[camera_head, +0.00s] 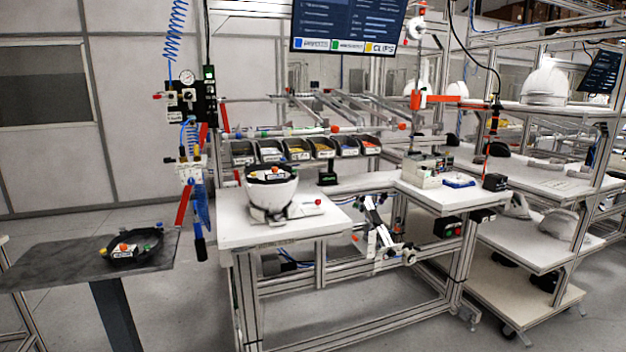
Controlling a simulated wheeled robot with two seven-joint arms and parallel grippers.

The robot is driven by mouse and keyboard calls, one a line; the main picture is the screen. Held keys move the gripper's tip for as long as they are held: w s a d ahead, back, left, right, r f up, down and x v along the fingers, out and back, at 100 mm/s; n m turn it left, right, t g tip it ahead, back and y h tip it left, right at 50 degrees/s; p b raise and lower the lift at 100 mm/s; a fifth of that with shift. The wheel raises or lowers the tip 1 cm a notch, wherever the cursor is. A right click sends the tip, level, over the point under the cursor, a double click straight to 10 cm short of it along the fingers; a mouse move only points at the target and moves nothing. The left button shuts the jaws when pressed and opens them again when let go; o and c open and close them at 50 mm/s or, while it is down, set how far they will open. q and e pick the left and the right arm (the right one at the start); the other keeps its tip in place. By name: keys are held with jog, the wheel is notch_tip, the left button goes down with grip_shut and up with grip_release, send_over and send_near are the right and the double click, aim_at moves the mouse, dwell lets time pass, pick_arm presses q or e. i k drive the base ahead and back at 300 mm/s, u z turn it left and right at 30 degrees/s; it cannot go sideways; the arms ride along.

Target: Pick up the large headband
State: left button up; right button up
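A black ring-shaped headband (132,246) lies on the dark grey table at the left, with small coloured knobs and a white label in it. A second black insert, possibly another headband (271,174), sits in the top of a white upturned helmet shell (271,193) on the white workbench. It also carries a label and coloured knobs. I cannot tell from size alone which one is the large headband. Neither of my grippers can be made out in this view, and nothing is seen touching either headband.
The dark table (60,269) has bare room left of the ring. The white workbench (310,229) has a row of parts bins (297,150) at its back. A blue-hosed tool (195,190) hangs between the tables. Shelves with white helmet shells (545,86) stand at the right.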

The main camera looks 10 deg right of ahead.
aim_at(271, 178)
jog(key=z, duration=0.3)
jog(key=k, duration=0.4)
jog(key=z, duration=1.2)
jog(key=i, duration=1.3)
jog(key=z, duration=0.3)
jog(key=i, duration=0.95)
jog(key=u, duration=1.2)
jog(key=i, duration=0.95)
jog(key=u, duration=0.9)
